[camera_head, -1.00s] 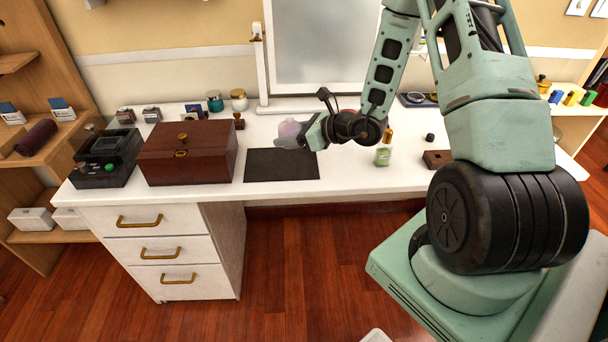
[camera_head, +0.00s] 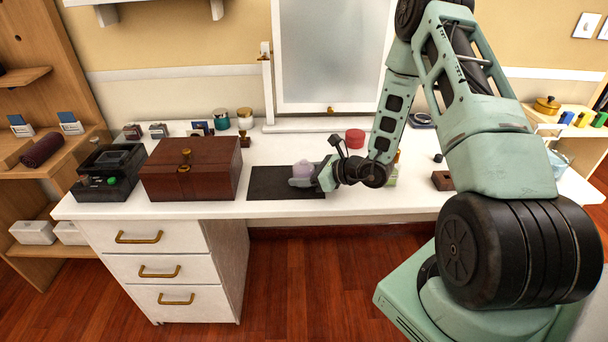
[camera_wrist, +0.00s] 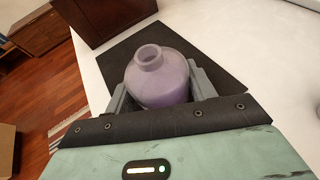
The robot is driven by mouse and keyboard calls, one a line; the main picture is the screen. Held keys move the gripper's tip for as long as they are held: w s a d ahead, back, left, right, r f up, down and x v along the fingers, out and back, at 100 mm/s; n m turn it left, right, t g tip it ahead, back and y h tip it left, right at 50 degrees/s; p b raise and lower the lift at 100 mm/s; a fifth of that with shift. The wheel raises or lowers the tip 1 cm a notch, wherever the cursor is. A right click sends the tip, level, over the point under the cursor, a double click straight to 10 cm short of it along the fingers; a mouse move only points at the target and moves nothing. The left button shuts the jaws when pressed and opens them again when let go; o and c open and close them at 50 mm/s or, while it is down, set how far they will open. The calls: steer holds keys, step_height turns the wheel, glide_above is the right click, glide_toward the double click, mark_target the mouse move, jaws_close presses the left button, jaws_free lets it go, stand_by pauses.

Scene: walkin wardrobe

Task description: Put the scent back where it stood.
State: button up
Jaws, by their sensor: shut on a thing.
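The scent is a round lilac bottle with a short open neck (camera_wrist: 157,80); it also shows in the head view (camera_head: 302,170). My gripper (camera_head: 312,178) is shut on it from the right side, with one finger on each side of the bottle in the wrist view (camera_wrist: 162,88). The bottle is upright, over the right part of a dark mat (camera_head: 272,184) on the white desk. I cannot tell whether its base touches the mat.
A brown wooden box (camera_head: 190,168) stands left of the mat, with a black case (camera_head: 108,172) beyond it. A red round tin (camera_head: 355,138) stands behind my gripper. A mirror (camera_head: 330,50) stands at the back.

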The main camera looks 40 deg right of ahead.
steer(key=shift+f, duration=0.15)
steer(key=o, duration=1.1)
